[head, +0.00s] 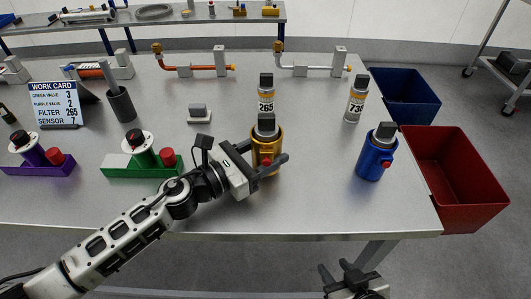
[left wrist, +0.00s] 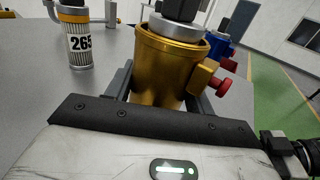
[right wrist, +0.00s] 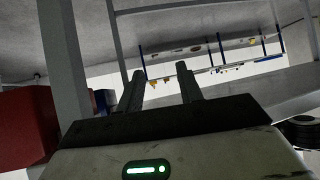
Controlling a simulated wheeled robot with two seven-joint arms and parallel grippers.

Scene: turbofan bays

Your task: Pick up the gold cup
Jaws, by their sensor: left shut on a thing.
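The gold cup (head: 266,158) stands upright near the front middle of the table, with a dark-topped filter in it and a red knob on its side. My left gripper (head: 268,163) is shut on the gold cup, one finger on each side of its body. In the left wrist view the gold cup (left wrist: 170,65) fills the space between the fingers; its base is hidden. My right gripper (head: 349,275) is below the table's front edge, away from the cup. In the right wrist view its two fingers (right wrist: 160,90) are apart with nothing between them.
A filter marked 265 (head: 266,93) stands just behind the gold cup. A blue cup (head: 375,158) and a filter marked 736 (head: 355,100) stand to the right. Red (head: 462,180) and blue (head: 405,92) bins are beyond the right edge.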

